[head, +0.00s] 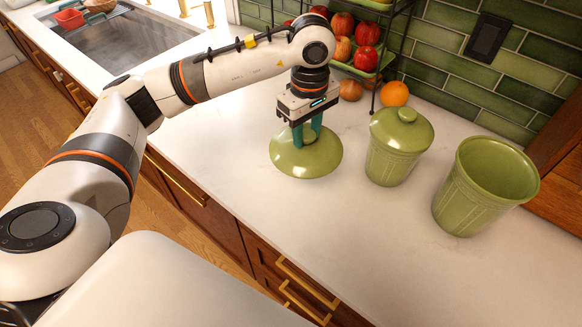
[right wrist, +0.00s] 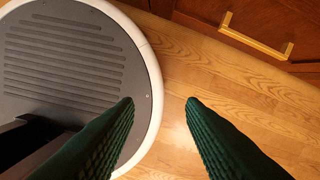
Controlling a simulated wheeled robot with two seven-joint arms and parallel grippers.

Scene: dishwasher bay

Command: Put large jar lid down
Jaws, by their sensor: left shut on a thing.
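The large jar lid (head: 300,160) is round, green and glossy, and lies level at the counter in the head view. I cannot tell whether its underside touches the counter. My left gripper (head: 306,134) points straight down over it, with its green fingers shut on the knob, which they mostly hide. The large jar (head: 478,190) stands uncovered at the right, its open mouth showing.
A smaller green jar (head: 393,160) with its lid on stands between the large lid and the large jar. A fruit rack (head: 372,75) and an orange (head: 394,94) are behind. The counter (head: 300,215) is clear in front. A sink (head: 120,45) is at the far left.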

